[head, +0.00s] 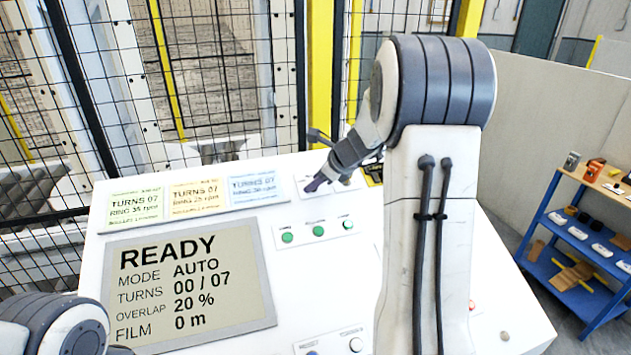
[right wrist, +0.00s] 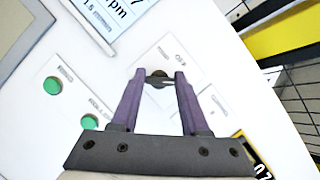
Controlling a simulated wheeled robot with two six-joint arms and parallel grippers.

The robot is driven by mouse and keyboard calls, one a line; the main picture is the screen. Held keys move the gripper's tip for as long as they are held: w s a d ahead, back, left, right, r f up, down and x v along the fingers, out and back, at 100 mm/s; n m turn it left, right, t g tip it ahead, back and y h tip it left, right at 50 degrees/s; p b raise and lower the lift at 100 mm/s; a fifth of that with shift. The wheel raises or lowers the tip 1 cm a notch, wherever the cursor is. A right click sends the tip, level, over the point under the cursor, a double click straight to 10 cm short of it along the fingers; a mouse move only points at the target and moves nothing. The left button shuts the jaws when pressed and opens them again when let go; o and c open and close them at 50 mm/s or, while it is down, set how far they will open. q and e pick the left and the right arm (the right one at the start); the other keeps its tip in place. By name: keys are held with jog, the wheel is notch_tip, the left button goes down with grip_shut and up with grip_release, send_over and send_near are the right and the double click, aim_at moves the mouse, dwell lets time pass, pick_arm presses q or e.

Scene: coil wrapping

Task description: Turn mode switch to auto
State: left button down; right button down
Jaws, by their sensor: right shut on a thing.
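The mode switch (right wrist: 158,79) shows in the right wrist view as a small dark knob on a white label plate on the control panel (head: 350,270). The purple fingers of my right gripper (head: 316,183) are at the knob, one on each side, and are closed on it. In the head view the fingers hide the knob. The display (head: 190,285) reads READY, MODE AUTO, TURNS 00 / 07, OVERLAP 20 % and FILM 0 m. Part of my left arm shows at the lower left of the head view, but its gripper is out of view.
Three recipe cards (head: 196,197) sit above the display. Several green lamps (head: 318,231) are below the switch. A wire mesh fence (head: 230,60) with yellow posts stands behind the panel. A blue shelf cart (head: 560,262) with small items is at the right.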

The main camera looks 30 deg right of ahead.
jog(key=shift+c, duration=2)
grip_release()
jog(key=b+v, duration=0.1)
jog(key=v, duration=0.9)
jog(key=shift+r, duration=0.2)
jog(key=shift+s+d, duration=0.1)
jog(key=shift+s, duration=0.05)
